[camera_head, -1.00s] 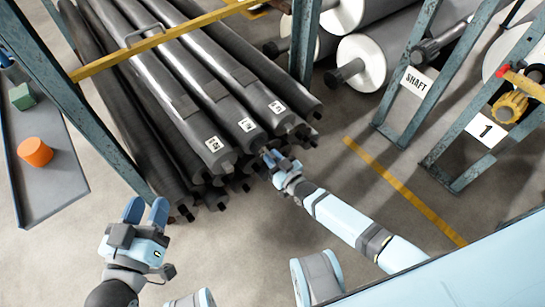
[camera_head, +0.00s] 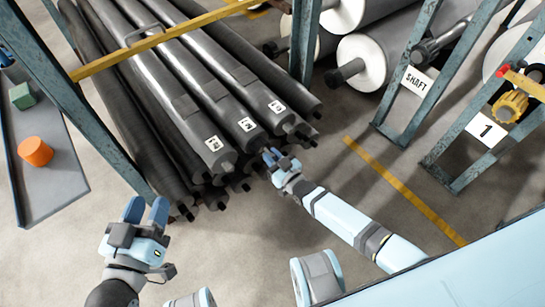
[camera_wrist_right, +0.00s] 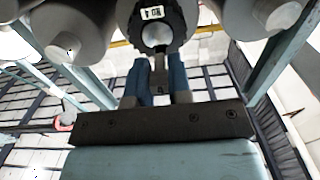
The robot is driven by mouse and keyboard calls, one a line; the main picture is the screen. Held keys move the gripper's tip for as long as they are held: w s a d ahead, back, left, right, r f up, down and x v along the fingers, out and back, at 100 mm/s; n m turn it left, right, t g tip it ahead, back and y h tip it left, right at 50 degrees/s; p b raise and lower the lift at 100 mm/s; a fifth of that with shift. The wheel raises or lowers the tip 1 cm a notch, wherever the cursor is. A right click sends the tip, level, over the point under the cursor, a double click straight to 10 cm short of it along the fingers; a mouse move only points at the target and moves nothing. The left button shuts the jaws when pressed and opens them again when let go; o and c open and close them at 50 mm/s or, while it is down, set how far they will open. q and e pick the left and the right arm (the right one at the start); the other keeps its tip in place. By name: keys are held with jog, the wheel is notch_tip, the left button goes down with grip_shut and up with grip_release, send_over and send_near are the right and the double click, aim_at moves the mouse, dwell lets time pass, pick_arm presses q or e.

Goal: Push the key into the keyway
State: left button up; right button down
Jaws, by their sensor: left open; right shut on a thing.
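My right gripper (camera_head: 274,158) is at the near ends of the stacked grey rolls (camera_head: 195,80). In the right wrist view its two blue fingers (camera_wrist_right: 161,88) are shut on a small dark piece, seemingly the key (camera_wrist_right: 159,75). The key points at a roll's light round shaft end (camera_wrist_right: 156,36), with a white label on the dark roll face above it. I cannot tell whether key and shaft touch, and I cannot make out the keyway. My left gripper (camera_head: 146,210) is open and empty, left of the right arm and in front of the rack post.
A yellow bar (camera_head: 160,38) crosses above the rolls between blue rack posts. A grey table (camera_head: 48,195) at left carries an orange cylinder (camera_head: 35,151) and a green block (camera_head: 22,96). A rack with a SHAFT sign (camera_head: 416,82) stands at right.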

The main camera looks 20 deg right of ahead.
jog(key=shift+b+x, duration=0.5)
jog(key=shift+x, duration=0.8)
jog(key=c, duration=1)
grip_release()
pick_arm(q)
jog(key=shift+f, duration=0.5)
pick_arm(e)
jog(key=shift+s+d, duration=0.15)
jog(key=shift+s, duration=0.25)
pick_arm(q)
jog(key=f+p, duration=0.1)
jog(key=a+f+g+y+p, duration=0.1)
jog(key=f, duration=0.1)
jog(key=s+a+f+g+p, duration=0.1)
jog(key=shift+s+a+f+y, duration=0.1)
jog(key=shift+f+y, duration=0.05)
jog(key=shift+y, duration=0.15)
pick_arm(e)
jog(key=v, duration=1.3)
